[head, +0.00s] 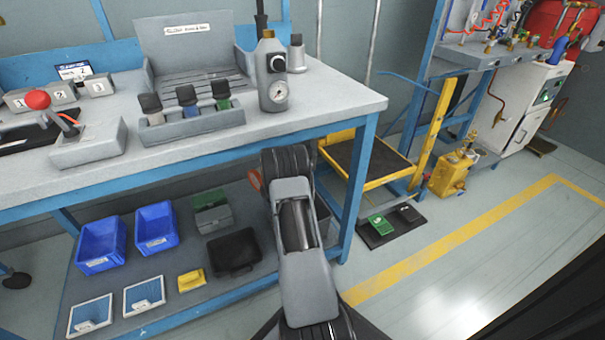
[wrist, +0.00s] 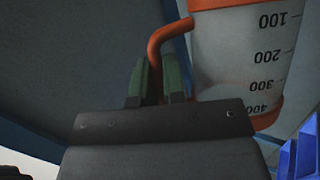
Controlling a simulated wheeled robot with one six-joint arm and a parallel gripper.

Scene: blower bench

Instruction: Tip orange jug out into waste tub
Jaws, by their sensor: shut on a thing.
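The orange jug (wrist: 235,60) shows at the upper right of the wrist view. In the head view my arm hides my gripper; a small orange edge (head: 255,180) shows beside the arm, perhaps part of the jug. I cannot make out a waste tub for certain in either view.
The bench top (head: 330,100) carries a grey gauge unit (head: 271,80) and a rack of capped bottles (head: 190,125). The shelf below holds blue bins (head: 100,245), a black case (head: 232,251) and a yellow item (head: 191,280).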

